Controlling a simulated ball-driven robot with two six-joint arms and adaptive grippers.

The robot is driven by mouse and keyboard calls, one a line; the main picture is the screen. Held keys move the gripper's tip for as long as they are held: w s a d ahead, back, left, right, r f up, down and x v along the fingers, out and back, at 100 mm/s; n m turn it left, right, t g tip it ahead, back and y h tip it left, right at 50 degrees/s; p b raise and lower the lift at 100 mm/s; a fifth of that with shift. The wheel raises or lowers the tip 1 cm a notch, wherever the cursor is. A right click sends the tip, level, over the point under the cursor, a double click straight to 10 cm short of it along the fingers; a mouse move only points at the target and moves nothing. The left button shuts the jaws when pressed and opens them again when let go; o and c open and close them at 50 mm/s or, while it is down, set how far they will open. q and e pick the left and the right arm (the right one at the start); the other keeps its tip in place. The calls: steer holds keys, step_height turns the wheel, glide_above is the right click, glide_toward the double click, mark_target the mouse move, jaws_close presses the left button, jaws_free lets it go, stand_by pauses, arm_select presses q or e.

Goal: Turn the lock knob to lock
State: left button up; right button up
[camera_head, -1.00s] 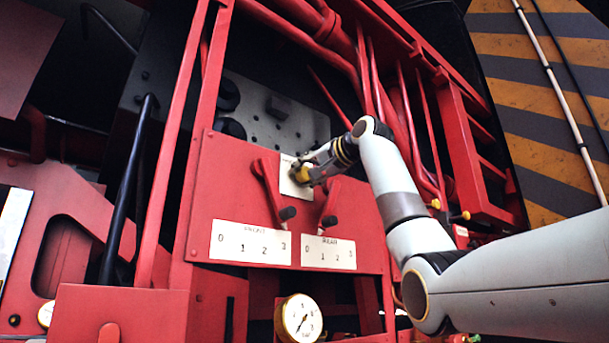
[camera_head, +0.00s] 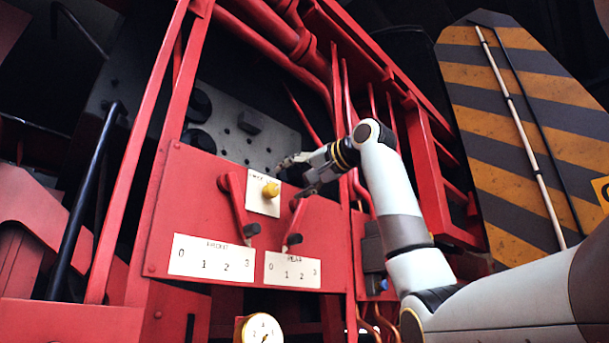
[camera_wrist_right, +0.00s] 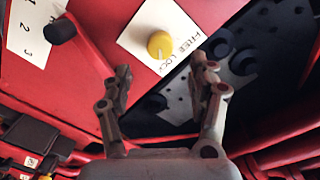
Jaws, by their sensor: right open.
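The lock knob (camera_head: 270,189) is a small yellow knob on a white plate (camera_head: 262,205) on the red panel. In the right wrist view the yellow knob (camera_wrist_right: 160,45) sits on the plate marked "FREE" and "LOCK", beyond the fingertips. Which label the knob points to cannot be told. My right gripper (camera_head: 293,176) is open and empty, just right of the knob and apart from it. Its two fingers also show spread in the right wrist view (camera_wrist_right: 165,85). My left gripper is not in view.
Two red levers with black grips, front (camera_head: 238,210) and rear (camera_head: 294,225), flank the plate's lower side above numbered scale plates. A pressure gauge (camera_head: 260,330) is below. Red pipes (camera_head: 270,55) run above. A striped board (camera_head: 525,125) stands at right.

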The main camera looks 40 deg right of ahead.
steer(key=s, duration=0.4)
stand_by(0.6)
